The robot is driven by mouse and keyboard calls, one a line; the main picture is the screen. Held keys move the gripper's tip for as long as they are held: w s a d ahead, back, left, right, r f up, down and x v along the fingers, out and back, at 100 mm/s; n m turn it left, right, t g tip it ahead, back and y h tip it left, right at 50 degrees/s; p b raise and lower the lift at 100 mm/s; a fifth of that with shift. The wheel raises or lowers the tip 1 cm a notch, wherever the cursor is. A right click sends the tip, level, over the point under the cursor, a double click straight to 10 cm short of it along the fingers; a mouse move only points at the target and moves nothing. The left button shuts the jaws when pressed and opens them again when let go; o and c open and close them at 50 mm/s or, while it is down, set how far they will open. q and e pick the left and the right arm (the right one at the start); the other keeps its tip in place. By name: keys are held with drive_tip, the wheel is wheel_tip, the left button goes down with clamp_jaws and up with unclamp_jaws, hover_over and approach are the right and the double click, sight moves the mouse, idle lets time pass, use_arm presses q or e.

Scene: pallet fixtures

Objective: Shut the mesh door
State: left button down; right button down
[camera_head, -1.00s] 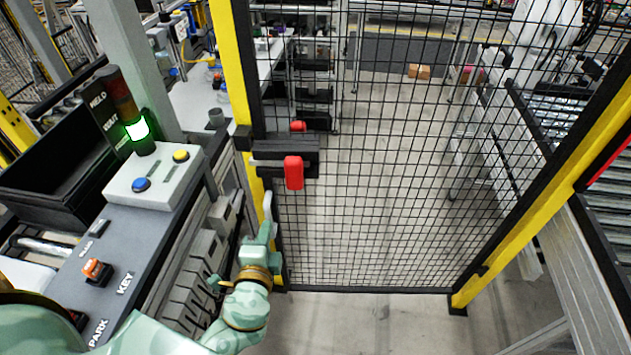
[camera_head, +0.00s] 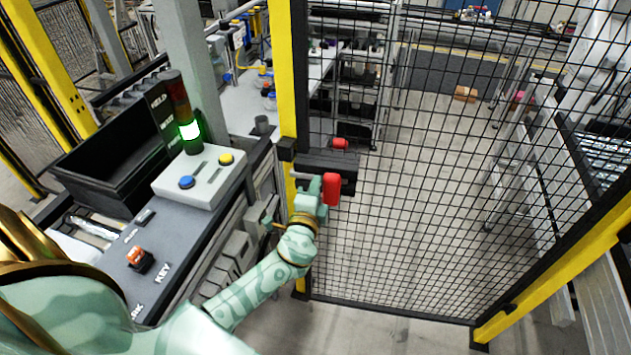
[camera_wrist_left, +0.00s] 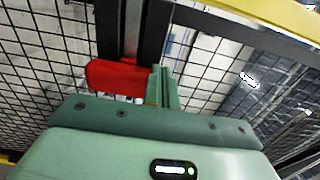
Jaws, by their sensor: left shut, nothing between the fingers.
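The mesh door (camera_head: 430,190) is a black wire grid in a dark frame, standing between two yellow posts in the head view. Its left edge is at the left post, where a black latch block (camera_head: 335,168) carries a red handle (camera_head: 332,188). My left gripper (camera_head: 318,188) is shut and empty, right beside the red handle on its left. In the left wrist view the shut fingers (camera_wrist_left: 162,88) are at the end of the red handle (camera_wrist_left: 117,78), with mesh behind. I cannot tell whether they touch it. My right gripper is not in view.
A grey console with blue and yellow buttons (camera_head: 200,178), an orange switch (camera_head: 140,259) and a lit signal tower (camera_head: 188,130) stands left of my left arm. A black bin (camera_head: 115,165) sits behind it. Bare floor shows beyond the mesh.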

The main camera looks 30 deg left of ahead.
sight(319, 161)
use_arm(q)
drive_tip(key=shift+w+a, duration=0.15)
drive_tip(key=shift+w, duration=0.3)
drive_tip(key=w+a+b, duration=0.1)
drive_tip(key=w, duration=0.2)
drive_tip(key=w+a+m+h+b, duration=0.1)
drive_tip(key=w+b, duration=0.1)
drive_tip(key=w, duration=0.1)
drive_tip(key=w+a+h+b, duration=0.1)
drive_tip(key=w+a, duration=0.1)
drive_tip(key=w, duration=0.1)
drive_tip(key=shift+w+f+t+b, duration=0.1)
drive_tip(key=shift+f+t+b, duration=0.15)
drive_tip(key=shift+t+b, duration=0.1)
drive_tip(key=shift+w+r, duration=0.1)
drive_tip(key=shift+w, duration=0.15)
drive_tip(key=shift+s+r, duration=0.2)
drive_tip(key=shift+r, duration=0.05)
drive_tip(key=shift+f, duration=0.15)
